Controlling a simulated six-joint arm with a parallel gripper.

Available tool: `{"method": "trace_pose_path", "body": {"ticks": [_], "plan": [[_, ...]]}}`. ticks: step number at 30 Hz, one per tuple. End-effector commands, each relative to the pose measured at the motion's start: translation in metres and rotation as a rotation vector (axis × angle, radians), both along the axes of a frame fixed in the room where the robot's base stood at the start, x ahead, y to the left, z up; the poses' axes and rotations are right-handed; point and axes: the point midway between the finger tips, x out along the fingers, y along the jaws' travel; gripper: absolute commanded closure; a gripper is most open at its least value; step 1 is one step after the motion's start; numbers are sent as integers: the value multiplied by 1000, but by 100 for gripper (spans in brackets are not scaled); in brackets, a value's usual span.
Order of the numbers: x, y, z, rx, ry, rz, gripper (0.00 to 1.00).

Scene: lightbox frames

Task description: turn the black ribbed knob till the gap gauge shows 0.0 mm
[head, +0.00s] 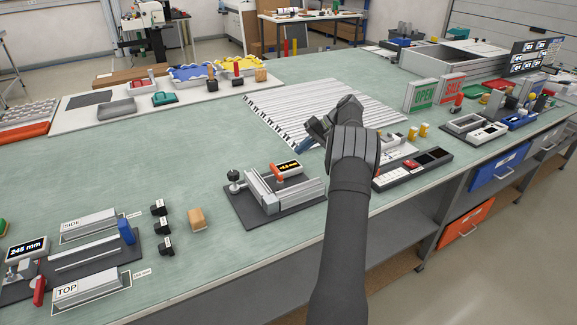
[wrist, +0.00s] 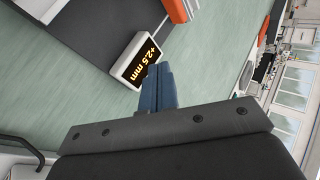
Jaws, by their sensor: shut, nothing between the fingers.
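The black knob (head: 235,176) is at the left end of a metal clamp-like fixture (head: 284,190) on a dark base plate (head: 268,219). Its ribs are too small to make out, and it is not seen in the wrist view. The gap gauge (head: 289,168) stands behind the fixture. In the wrist view the gauge (wrist: 140,60) reads +2.5 mm. My gripper (head: 303,147) is above the bench, behind and right of the gauge, well away from the knob. Its blue fingers (wrist: 158,88) are shut and empty, and overlap the gauge's edge in the wrist view.
An orange part (head: 277,174) stands up on the fixture beside the gauge. A ribbed pale panel (head: 320,108) lies behind. A wooden block (head: 197,219) and several small black pieces (head: 158,207) lie left of the fixture. The bench between block and fixture is clear.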

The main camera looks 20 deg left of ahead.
Motion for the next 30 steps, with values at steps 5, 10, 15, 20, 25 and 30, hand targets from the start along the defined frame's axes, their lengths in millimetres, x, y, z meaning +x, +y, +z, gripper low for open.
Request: {"method": "trace_pose_path", "body": {"ticks": [5,10,15,20,25,30], "plan": [[-4,8,4,-14,-16,22,74],[-32,59,27,-128,-136,192,42],[-83,124,69,-308,-351,477,42],[-126,167,110,-450,-540,714,42],[-154,188,140,-540,-664,864,42],[-161,193,145,-570,-700,909,42]]}}
